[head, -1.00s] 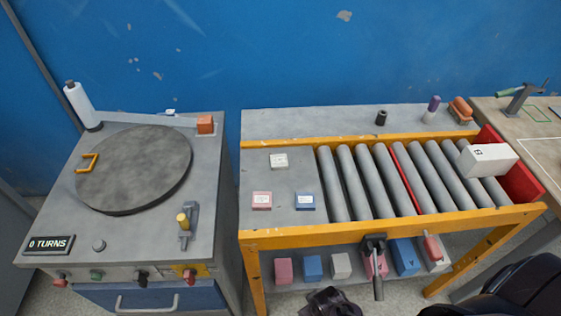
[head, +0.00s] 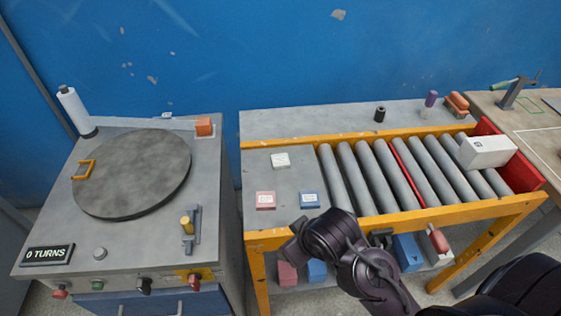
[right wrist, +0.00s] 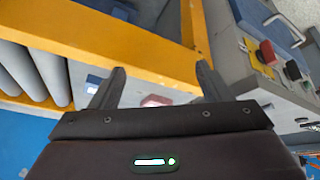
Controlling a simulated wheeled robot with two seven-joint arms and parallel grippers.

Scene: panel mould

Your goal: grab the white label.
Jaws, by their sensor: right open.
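The white label (head: 280,161) lies flat at the back of the grey plate left of the rollers. A pink label (head: 265,200) and a blue label (head: 309,200) lie in front of it. My right gripper (head: 292,248) is at the table's yellow front rail, in front of these labels and apart from the white one. In the right wrist view its two fingers (right wrist: 160,75) are spread and empty. The pink label (right wrist: 155,101) and the blue label (right wrist: 93,84) show between and beside the fingers there; I cannot make out the white label. My left gripper is out of view.
The yellow front rail (head: 430,209) and the rollers (head: 375,179) border the plate. A white box (head: 486,151) sits at the rollers' right end. A machine with a round turntable (head: 132,173) stands to the left, across a gap. Coloured blocks sit on the lower shelf.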

